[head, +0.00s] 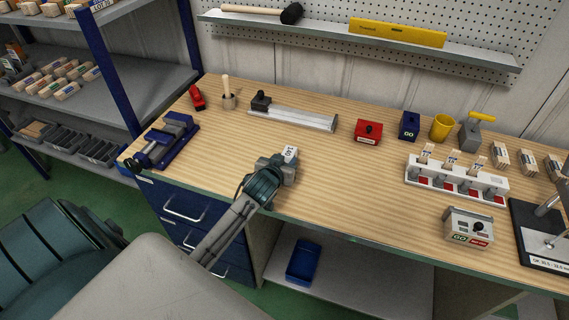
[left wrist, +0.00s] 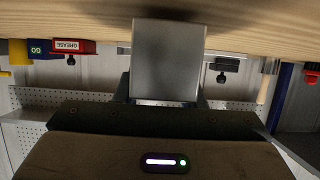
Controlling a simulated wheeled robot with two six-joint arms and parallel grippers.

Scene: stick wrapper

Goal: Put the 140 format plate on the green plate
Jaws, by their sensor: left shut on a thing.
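My left gripper (head: 278,169) is shut on a small block with a white face marked 140 (head: 291,154), which I take as the 140 format plate. It is held over the front part of the wooden bench. In the left wrist view a plain grey face of the held plate (left wrist: 168,60) fills the space in front of the gripper. The fingers hide part of it. I cannot make out a separate green plate in either view. My right gripper is not in view.
The wooden bench (head: 330,190) is clear around the gripper. A long grey fixture (head: 300,118) and a red grease box (head: 368,131) stand behind. A blue vise (head: 170,138) is at left. A white rack (head: 455,180) and a GO/NO-GO box (head: 468,228) are at right.

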